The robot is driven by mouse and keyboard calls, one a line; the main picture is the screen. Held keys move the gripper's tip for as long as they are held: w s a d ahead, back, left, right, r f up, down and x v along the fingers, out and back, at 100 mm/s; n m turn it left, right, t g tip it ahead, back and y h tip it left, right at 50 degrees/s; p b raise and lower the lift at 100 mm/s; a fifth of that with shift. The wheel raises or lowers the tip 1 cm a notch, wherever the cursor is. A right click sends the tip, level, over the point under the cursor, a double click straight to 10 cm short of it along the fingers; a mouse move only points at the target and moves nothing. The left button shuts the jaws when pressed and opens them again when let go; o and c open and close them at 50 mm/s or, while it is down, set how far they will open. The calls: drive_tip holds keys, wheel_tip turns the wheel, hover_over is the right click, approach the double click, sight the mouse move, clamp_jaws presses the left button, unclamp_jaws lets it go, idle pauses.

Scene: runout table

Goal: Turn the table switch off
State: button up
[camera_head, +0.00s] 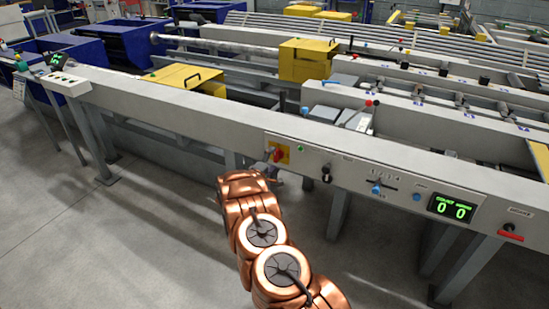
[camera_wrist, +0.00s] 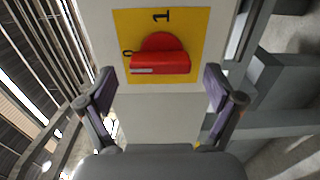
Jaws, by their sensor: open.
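The table switch is a red rotary knob (camera_wrist: 160,58) on a yellow plate (camera_wrist: 190,25) in the wrist view. A black "1" and a small black "0" are marked on the plate. In the head view the red knob (camera_head: 277,155) sits on the front face of the long grey table beam (camera_head: 200,110). My gripper (camera_wrist: 160,90) is open, with one finger on each side of the plate's lower part and nothing between them. In the head view my gripper (camera_head: 272,172) is just in front of the switch, partly hidden by my copper arm.
Right of the switch, the panel carries a black knob (camera_head: 326,173), a blue knob (camera_head: 376,190), a green counter display (camera_head: 451,208) and a red-handled switch (camera_head: 510,230). Table legs (camera_head: 338,212) stand below the beam. The floor in front is clear.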

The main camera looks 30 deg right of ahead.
drive_tip(key=v, duration=0.9)
drive_tip(key=shift+s+a, duration=0.1)
